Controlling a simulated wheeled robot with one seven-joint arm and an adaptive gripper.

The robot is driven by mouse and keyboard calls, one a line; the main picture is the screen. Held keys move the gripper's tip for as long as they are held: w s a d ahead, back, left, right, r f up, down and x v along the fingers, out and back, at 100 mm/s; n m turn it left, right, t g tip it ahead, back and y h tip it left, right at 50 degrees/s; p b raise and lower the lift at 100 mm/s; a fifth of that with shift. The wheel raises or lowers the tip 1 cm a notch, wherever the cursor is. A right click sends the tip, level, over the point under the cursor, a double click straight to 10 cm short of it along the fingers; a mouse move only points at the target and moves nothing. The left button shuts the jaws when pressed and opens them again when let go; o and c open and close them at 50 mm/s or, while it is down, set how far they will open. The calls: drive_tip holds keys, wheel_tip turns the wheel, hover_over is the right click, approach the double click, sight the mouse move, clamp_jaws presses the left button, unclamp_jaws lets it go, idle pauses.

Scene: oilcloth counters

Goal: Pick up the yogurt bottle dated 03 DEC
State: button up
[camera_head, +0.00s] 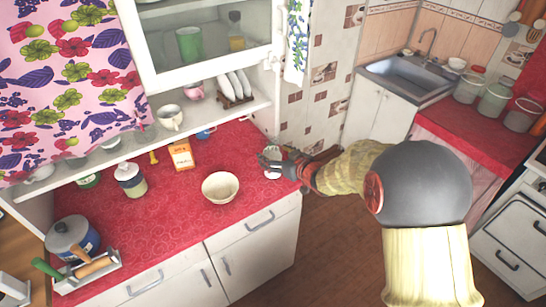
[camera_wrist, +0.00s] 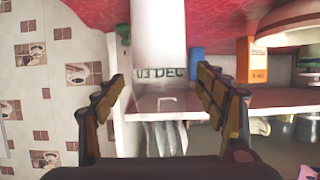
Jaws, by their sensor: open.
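The yogurt bottle is a white cylinder (camera_wrist: 158,35) with the dark print "03 DEC" at its lower edge in the wrist view, upper middle. My gripper (camera_wrist: 160,76) is open, with one finger on each side of the picture. The bottle shows ahead between the fingertips, with gaps at both sides and no visible contact. In the head view my gripper (camera_head: 266,161) is at the right end of the red counter. A small whitish thing beside it, partly covered by the fingers, seems to be the bottle.
The red counter (camera_head: 110,235) holds a cream bowl (camera_head: 221,188), an orange box (camera_head: 181,155), a dark-capped jar (camera_head: 131,180) and a pot (camera_head: 72,237). A shelf (camera_head: 225,108) with cups and a plate rack hangs above. The counter front is mostly clear.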

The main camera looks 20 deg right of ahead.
drive_tip(key=shift+w+a+f, duration=0.2)
drive_tip(key=shift+w+f, duration=0.15)
drive_tip(key=shift+w, duration=0.25)
drive_tip(key=shift+c, duration=0.3)
drive_tip(key=c, duration=1.7)
drive_tip(key=shift+r, duration=0.1)
clamp_jaws()
drive_tip(key=shift+r, duration=0.2)
